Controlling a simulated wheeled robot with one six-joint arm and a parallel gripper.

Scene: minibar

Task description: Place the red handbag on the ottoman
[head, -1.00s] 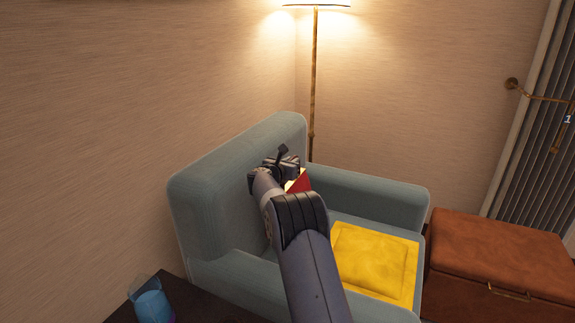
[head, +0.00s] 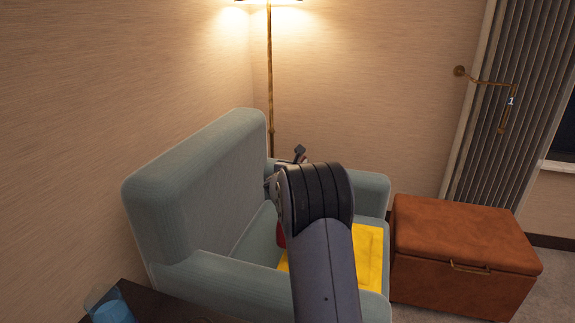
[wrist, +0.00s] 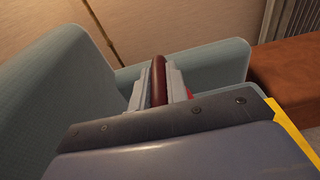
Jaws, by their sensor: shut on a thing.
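My gripper (wrist: 158,82) is shut on a dark red strip, seemingly the handle of the red handbag (wrist: 159,72), in the wrist view. In the head view only a small red patch of the bag (head: 281,237) shows beside my arm, above the armchair seat; my arm hides the rest of the bag and most of the gripper. The ottoman (head: 463,238) is a brown leather box with a flat, bare lid and a brass handle, right of the armchair. Its edge also shows at the right of the wrist view (wrist: 291,75).
The blue-grey armchair (head: 160,200) lies under my arm, with its armrest between the bag and the ottoman. A yellow cushion (head: 369,260) lies on its seat. A dark table with a blue glass (head: 112,308) is at lower left. A floor lamp (head: 270,90) stands behind.

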